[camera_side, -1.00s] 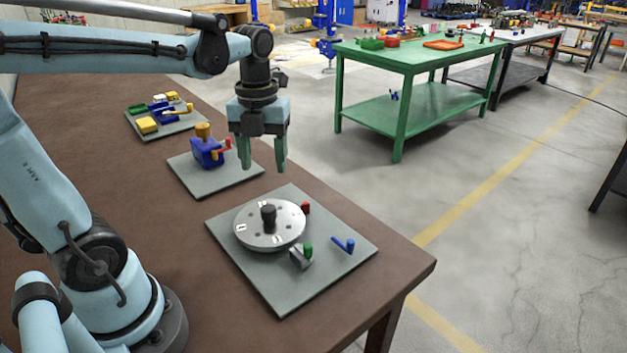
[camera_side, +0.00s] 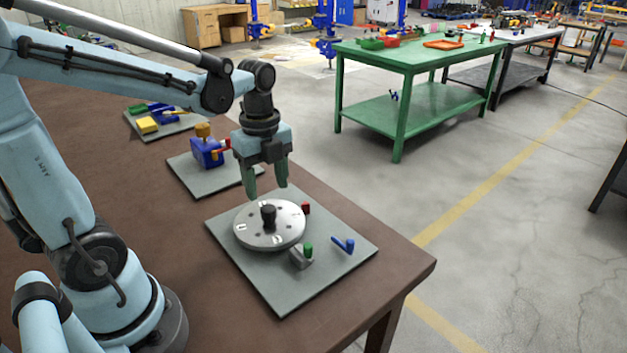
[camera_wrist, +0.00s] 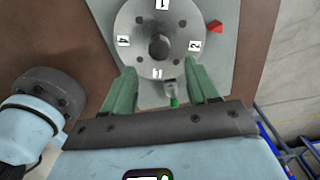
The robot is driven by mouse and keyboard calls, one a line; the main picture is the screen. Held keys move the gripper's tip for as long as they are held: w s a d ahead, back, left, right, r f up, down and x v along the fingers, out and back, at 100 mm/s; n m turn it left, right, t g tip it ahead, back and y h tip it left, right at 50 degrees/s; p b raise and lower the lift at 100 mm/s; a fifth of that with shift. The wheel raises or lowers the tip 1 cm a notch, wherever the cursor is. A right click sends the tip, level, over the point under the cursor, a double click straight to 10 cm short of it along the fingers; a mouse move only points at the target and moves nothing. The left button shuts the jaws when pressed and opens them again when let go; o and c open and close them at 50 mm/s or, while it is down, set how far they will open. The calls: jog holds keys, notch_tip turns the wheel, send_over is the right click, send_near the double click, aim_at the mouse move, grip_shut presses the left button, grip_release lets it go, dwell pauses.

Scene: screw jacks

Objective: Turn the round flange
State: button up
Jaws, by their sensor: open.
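The round flange (camera_side: 262,236) is a flat silver disc with a dark central knob (camera_side: 268,216), lying on a grey plate (camera_side: 285,291) at the table's near right. In the wrist view the flange (camera_wrist: 135,24) shows small holes and white number labels, with its dark knob (camera_wrist: 160,46) near the middle. My gripper (camera_side: 267,196) is open and empty, its green fingers pointing down above the flange's far side and apart from it. In the wrist view the fingertips (camera_wrist: 160,78) lie apart at the flange's lower edge.
On the same plate are a red block (camera_side: 306,208), a green-topped grey bracket (camera_side: 302,257) and a blue lever (camera_side: 345,244). A blue and yellow device (camera_side: 207,152) stands on a second plate behind. The brown table (camera_side: 345,292) is bare at the front.

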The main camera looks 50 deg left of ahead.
aim_at(269, 209)
jog(key=shift+f, duration=3.5)
grip_shut()
